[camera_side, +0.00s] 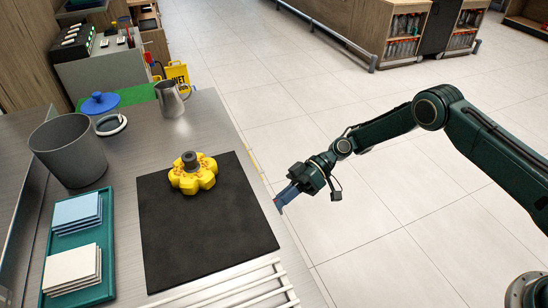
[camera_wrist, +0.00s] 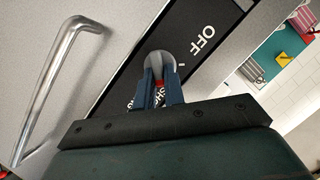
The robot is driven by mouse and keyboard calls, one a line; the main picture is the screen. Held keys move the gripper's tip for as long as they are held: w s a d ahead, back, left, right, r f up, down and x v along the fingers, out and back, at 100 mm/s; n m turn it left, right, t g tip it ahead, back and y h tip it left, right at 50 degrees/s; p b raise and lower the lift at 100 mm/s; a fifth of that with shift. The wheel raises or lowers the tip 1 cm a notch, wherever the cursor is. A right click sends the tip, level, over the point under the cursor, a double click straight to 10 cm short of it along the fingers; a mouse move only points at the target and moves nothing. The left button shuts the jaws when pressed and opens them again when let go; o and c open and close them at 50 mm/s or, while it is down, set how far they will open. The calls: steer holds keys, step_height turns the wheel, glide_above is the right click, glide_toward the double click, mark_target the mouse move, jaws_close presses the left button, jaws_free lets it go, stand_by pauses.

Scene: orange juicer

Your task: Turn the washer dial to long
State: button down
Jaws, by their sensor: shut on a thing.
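The washer dial (camera_wrist: 160,57) is a grey rounded knob on a black label strip (camera_wrist: 205,15) in the wrist view. White "OFF" lettering stands to its upper right, with a short white mark between. More white lettering at its lower left is partly covered by my fingers and unreadable. My gripper (camera_wrist: 161,78) is shut on the dial, one blue finger on each side. A bit of red and white shows between the fingers. In the side view my gripper (camera_side: 285,197) is at the counter's right edge, and the dial is hidden there.
A metal bar handle (camera_wrist: 65,70) is left of the dial on the grey front panel. The counter holds a black mat (camera_side: 200,230) with a yellow flower-shaped piece (camera_side: 192,181), a grey bin (camera_side: 68,152), a jug (camera_side: 170,98) and a teal tray (camera_side: 105,290). Open floor lies right.

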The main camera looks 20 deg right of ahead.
steer(key=shift+w+m+g, duration=0.1)
steer(key=shift+m+g, duration=0.2)
steer(key=shift+m, duration=0.1)
stand_by(0.3)
steer(key=c, duration=1.5)
jaws_free()
steer(key=shift+n, duration=0.3)
steer(key=d+r+n+t, duration=0.1)
steer(key=d, duration=0.3)
steer(key=d+r+n, duration=0.1)
steer(key=d+r, duration=0.1)
steer(key=d, duration=0.2)
steer(key=d+r+n+t, duration=0.1)
steer(key=d+r, duration=0.1)
steer(key=d, duration=0.2)
steer(key=shift+w+d+r+t, duration=0.2)
steer(key=shift+w+d+t, duration=0.1)
steer(key=shift+w+d, duration=0.1)
